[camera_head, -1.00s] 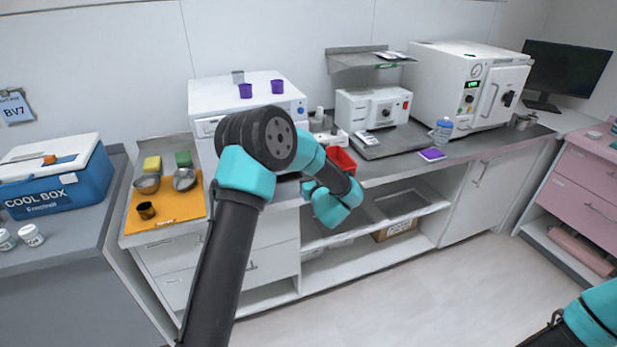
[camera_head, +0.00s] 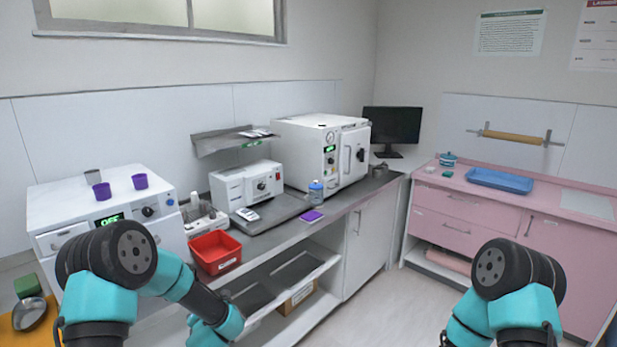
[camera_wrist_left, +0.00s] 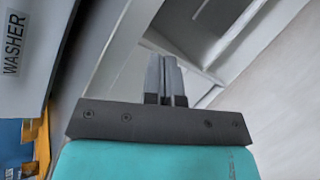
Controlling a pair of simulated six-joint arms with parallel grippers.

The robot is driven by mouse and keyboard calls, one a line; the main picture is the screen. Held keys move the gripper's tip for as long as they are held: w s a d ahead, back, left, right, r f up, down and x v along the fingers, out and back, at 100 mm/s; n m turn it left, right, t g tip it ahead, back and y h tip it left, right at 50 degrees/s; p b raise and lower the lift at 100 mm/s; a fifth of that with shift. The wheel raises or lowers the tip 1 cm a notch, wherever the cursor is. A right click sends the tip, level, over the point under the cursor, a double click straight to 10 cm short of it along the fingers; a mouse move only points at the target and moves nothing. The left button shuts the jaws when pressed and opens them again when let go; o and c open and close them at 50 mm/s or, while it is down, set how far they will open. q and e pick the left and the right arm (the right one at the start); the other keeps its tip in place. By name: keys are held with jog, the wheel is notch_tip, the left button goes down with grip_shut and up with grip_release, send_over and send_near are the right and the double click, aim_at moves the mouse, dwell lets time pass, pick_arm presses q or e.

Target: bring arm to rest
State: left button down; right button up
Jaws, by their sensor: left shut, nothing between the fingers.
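My left arm (camera_head: 180,275) reaches in from the lower left of the head view, in front of the counter. Its gripper is below the frame or hidden there. In the left wrist view my left gripper (camera_wrist_left: 167,75) is shut, its grey fingers together with nothing between them. It points toward the open shelving under the counter. My right arm (camera_head: 508,295) shows at the lower right of the head view, bent, with its gripper out of view.
A red bin (camera_head: 215,252) stands at the counter's (camera_head: 285,234) front edge, close to my left arm. A white washer (camera_head: 70,205) with two purple cups stands left. A pink cabinet (camera_head: 465,222) stands right. The floor (camera_head: 385,300) between is clear.

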pick_arm(q)
jog(key=s+d+f+m+g+h, duration=0.3)
jog(key=s+f+m, duration=0.3)
jog(key=s+m, duration=0.15)
jog(key=s+d+f+m+g+h, duration=0.2)
jog(key=s+d+f+m+h, duration=0.1)
jog(key=s+f+m, duration=0.4)
jog(key=s+d+f+m+g+h, duration=0.1)
jog(key=s+d+f+m+g, duration=0.1)
jog(key=s+m, duration=0.5)
jog(key=s+d+f+m+g+h, duration=0.1)
jog(key=s+m+g, duration=0.3)
jog(key=s, duration=0.6)
jog(key=f+m+h, duration=0.1)
jog(key=m, duration=0.1)
jog(key=shift+d+m+g, duration=0.35)
jog(key=shift+g, duration=0.05)
